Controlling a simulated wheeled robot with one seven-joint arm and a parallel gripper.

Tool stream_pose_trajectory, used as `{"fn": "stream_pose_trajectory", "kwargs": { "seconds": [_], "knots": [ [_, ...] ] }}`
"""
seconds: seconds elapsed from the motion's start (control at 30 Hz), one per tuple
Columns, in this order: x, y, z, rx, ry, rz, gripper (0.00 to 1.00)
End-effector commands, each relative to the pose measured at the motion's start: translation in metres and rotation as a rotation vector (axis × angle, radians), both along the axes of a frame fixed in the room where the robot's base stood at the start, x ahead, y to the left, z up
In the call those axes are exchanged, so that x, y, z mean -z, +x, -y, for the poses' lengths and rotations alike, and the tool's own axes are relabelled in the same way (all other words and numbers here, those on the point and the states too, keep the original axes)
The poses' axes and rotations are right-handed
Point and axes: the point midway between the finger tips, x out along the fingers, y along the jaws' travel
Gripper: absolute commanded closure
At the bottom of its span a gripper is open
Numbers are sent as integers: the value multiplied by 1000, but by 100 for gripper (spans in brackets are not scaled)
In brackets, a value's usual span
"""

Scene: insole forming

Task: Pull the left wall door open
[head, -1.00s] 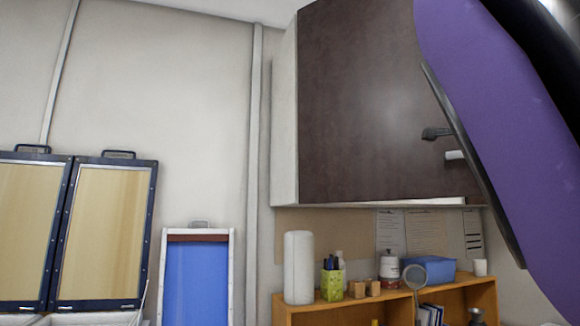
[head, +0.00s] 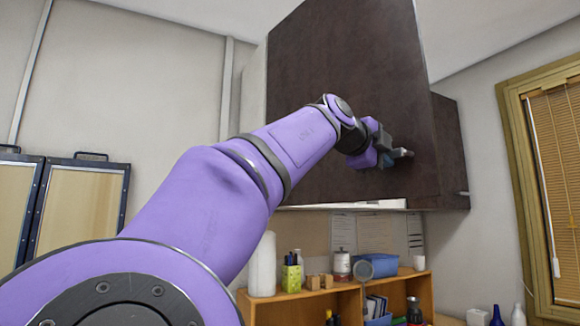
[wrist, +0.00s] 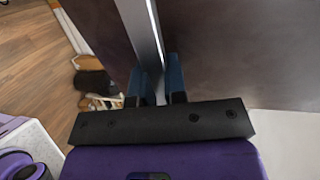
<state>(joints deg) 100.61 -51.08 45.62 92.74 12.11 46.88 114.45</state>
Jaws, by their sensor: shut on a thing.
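The left wall door (head: 320,75) is a dark brown cabinet panel high on the wall. Its right edge appears to stand out in front of the neighbouring dark cabinet front, so it looks partly open; the gap itself is hidden. My gripper (head: 396,154) is at the lower right of the door, shut on its handle (head: 406,153). In the wrist view, the blue fingers of my gripper (wrist: 157,82) close around the grey bar handle (wrist: 143,35), with the brown door face (wrist: 230,50) behind. My purple arm crosses the head view and hides part of the door's lower left.
Another dark cabinet (head: 450,140) is right of the door. Below is an orange shelf (head: 335,300) with a white roll (head: 263,265), a pen cup (head: 291,275) and a blue bin (head: 380,264). A window with blinds (head: 555,170) is at the right.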

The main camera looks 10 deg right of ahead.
Motion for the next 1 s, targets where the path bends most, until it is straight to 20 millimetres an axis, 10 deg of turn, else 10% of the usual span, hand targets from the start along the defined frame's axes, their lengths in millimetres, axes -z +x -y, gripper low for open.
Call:
{"fn": "stream_pose_trajectory", "kwargs": {
  "seconds": [0.4, 1.0],
  "knots": [
    [1, -16, -62, 131, 2, -2, 100],
    [1, -19, -73, 155, 3, -2, 100]
  ]
}}
